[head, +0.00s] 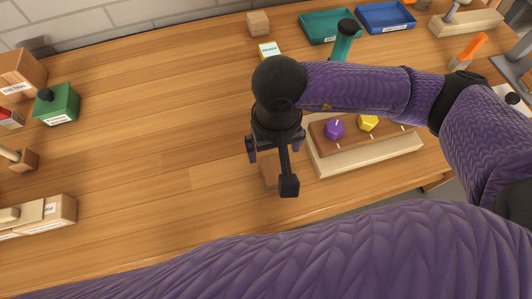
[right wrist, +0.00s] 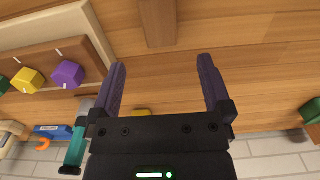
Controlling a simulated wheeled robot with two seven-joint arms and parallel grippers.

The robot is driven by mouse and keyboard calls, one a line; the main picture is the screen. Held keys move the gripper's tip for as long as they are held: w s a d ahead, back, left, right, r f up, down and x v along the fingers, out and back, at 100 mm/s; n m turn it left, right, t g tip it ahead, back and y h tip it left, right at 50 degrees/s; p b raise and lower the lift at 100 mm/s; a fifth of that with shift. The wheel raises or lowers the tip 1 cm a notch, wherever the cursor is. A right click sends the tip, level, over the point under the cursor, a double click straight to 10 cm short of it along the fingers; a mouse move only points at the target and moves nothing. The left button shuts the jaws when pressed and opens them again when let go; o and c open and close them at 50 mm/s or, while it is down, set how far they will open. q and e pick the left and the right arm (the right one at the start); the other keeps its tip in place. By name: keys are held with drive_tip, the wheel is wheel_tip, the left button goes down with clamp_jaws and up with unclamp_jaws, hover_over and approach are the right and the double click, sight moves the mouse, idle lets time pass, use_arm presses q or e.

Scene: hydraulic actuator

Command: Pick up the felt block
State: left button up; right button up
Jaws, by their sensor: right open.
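A plain brown block (head: 268,172) lies on the table below my right gripper (head: 273,148), which partly hides it in the head view. In the right wrist view the block (right wrist: 156,22) shows at the top edge, partly cut off, beyond the fingertips and between their lines. I cannot read a label on it, so I cannot tell for sure that it is the felt block. My right gripper (right wrist: 162,66) is open, with nothing between its two purple fingers. My left gripper is not in view.
A board with a purple knob (head: 334,129) and a yellow knob (head: 368,122) stands close right of the block. Green (head: 318,27) and blue (head: 385,17) trays and a small wooden block (head: 258,24) stand at the back. Labelled boxes line the left; the table's middle-left is clear.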

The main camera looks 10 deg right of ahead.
sight(273, 169)
wheel_tip(273, 169, down, 10)
drive_tip(key=shift+s+r+b, duration=0.1)
drive_tip(key=shift+b, duration=0.45)
drive_tip(key=c, duration=1.3)
